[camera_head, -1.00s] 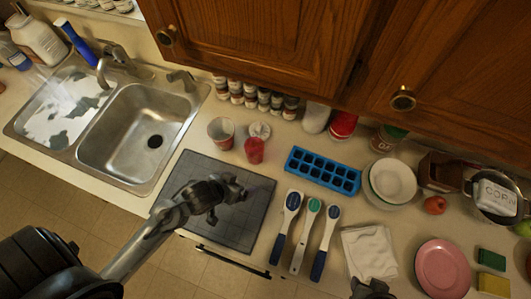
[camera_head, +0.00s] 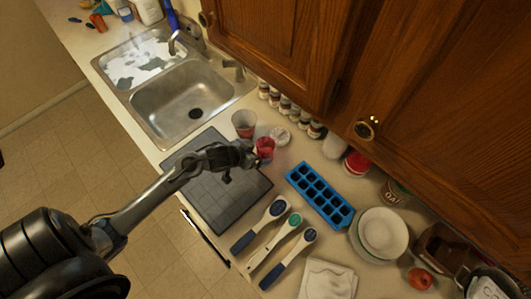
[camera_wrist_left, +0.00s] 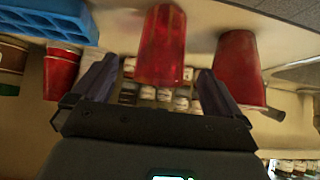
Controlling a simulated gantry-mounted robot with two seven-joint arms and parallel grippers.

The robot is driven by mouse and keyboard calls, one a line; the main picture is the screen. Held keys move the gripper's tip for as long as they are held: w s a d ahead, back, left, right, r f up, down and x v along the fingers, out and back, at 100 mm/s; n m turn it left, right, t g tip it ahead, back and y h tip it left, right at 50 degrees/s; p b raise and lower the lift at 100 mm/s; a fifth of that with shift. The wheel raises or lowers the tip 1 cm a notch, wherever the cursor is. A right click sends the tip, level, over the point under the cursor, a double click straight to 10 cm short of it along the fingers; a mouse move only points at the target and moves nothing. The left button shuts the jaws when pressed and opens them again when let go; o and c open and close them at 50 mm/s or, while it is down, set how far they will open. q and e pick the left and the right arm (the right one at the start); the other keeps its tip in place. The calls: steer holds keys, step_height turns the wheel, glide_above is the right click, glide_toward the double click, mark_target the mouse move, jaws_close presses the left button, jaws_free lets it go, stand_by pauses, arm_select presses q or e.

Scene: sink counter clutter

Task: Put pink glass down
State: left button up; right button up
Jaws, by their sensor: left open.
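The pink glass (camera_head: 265,148), a translucent reddish-pink tumbler, appears to stand on the counter just behind the dark mat. My left gripper (camera_head: 247,154) is right at its near side in the head view and partly covers it. In the left wrist view the pink glass (camera_wrist_left: 163,45) shows between and beyond the two spread fingers of my left gripper (camera_wrist_left: 157,80), with a gap on either side. The fingers are open. Whether they touch the glass cannot be told. My right gripper is not in view.
A larger red cup (camera_head: 243,123) stands close by, left of the glass. A small white item (camera_head: 280,136) and several spice jars (camera_head: 290,108) are behind. A blue ice tray (camera_head: 320,195) lies to the right. The dark mat (camera_head: 215,195) has bare room. The sink (camera_head: 175,105) is at left.

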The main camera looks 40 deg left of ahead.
mark_target(271, 148)
arm_select(q)
steer(key=shift+x, duration=1)
steer(key=x, duration=0.4)
steer(key=shift+w+a, duration=0.15)
steer(key=shift+w, duration=0.05)
steer(key=shift+w+f, duration=0.3)
steer(key=shift+f, duration=0.05)
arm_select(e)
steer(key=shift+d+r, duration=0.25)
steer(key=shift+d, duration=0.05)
arm_select(q)
steer(key=shift+c, duration=0.3)
steer(key=c, duration=1.2)
steer(key=shift+r, duration=0.2)
